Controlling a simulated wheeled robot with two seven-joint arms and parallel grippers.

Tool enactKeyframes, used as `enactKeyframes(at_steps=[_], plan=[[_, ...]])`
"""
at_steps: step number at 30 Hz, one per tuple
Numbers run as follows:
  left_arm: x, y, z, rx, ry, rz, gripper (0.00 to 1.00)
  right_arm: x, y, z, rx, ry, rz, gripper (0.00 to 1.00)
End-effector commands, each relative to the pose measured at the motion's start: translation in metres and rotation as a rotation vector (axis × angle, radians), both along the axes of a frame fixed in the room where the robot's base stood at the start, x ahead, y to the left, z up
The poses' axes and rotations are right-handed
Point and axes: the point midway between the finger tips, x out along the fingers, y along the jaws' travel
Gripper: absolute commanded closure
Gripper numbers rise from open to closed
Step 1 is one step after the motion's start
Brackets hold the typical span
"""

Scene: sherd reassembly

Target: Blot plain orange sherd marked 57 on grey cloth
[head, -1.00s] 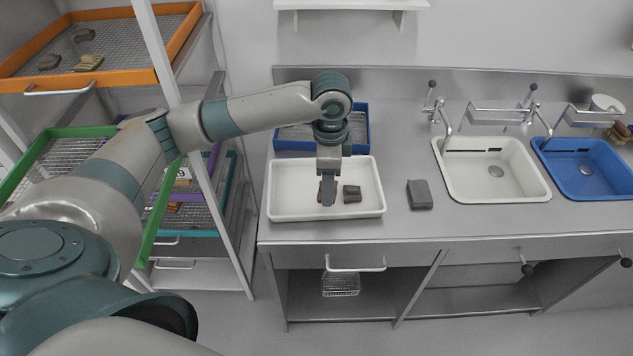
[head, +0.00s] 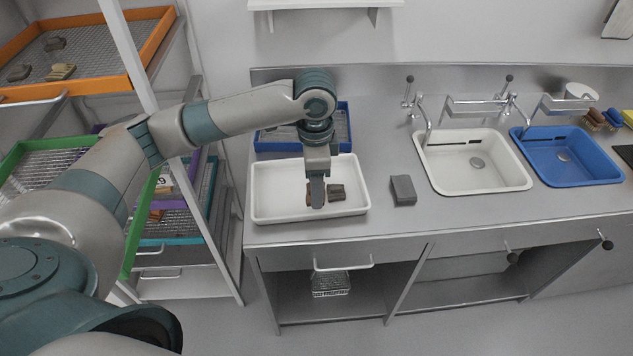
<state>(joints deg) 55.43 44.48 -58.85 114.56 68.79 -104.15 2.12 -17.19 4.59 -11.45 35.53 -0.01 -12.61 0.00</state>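My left gripper (head: 317,193) points down into the white tray (head: 262,216), near its front middle. An orange-brown sherd (head: 309,191) shows at the left side of the fingers, partly hidden by them. I cannot read any mark on it, nor tell whether the fingers are closed on it. A darker brown sherd (head: 337,192) lies in the tray just right of the fingers. The grey cloth (head: 403,190), a folded-looking dark grey block, lies on the steel counter right of the tray. My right gripper is not in view.
A blue tray (head: 272,146) stands behind the white one. A white basin (head: 450,178) and a blue basin (head: 590,175) with taps are to the right. Brushes (head: 600,118) lie at the far right. A rack with an orange tray (head: 95,85) is at left. Counter around the cloth is clear.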

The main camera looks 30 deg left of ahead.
Motion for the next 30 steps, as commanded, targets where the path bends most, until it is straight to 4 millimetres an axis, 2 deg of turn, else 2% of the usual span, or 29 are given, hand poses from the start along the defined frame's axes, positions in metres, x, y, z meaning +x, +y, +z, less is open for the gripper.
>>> enactKeyframes(at_steps=[8,21,30], plan=[[-0.017,-0.017,0.005,-0.011,-0.005,0.243,0.73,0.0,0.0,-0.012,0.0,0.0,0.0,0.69],[-0.063,-0.041,0.013,-0.008,0.0,0.813,0.73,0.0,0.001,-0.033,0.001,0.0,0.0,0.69],[-0.08,-0.045,0.016,0.001,0.002,1.008,0.73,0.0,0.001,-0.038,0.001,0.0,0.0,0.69]])
